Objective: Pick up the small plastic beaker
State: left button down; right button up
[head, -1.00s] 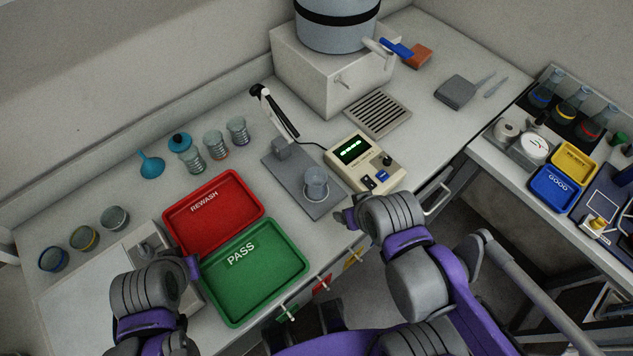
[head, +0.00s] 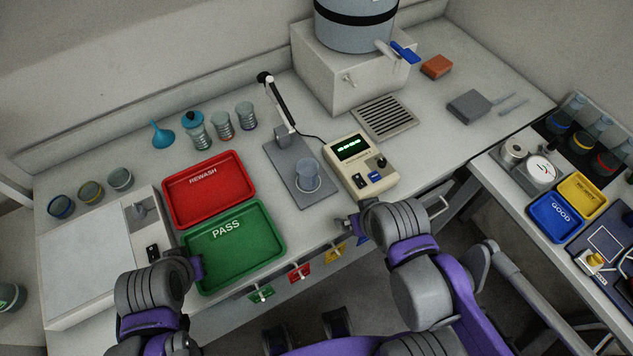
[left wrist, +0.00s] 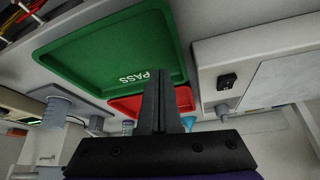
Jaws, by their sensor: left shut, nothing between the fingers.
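A small clear beaker (head: 308,176) stands upright on the grey plate (head: 322,200) of the stand with the tilted probe. What looks like the same beaker shows at the left of the left wrist view (left wrist: 57,108). My left gripper (head: 198,268) is beside the green PASS tray, well left of that beaker. Its fingers (left wrist: 161,85) are shut and empty in the left wrist view. My right gripper (head: 349,222) is at the counter's front edge, below the meter; its fingers are too small to tell open or shut.
The green PASS tray (head: 275,262) and red REWASH tray (head: 246,193) lie left of the stand. A meter (head: 362,168) stands right of it. Several containers, including a beaker (head: 245,116), line the back. A flat white device (head: 85,262) is at left.

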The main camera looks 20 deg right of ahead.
aim_at(307, 168)
jog(key=k+l+u, duration=0.85)
jog(key=l+u, duration=0.15)
jog(key=i+l, duration=0.2)
jog(key=i, duration=0.1)
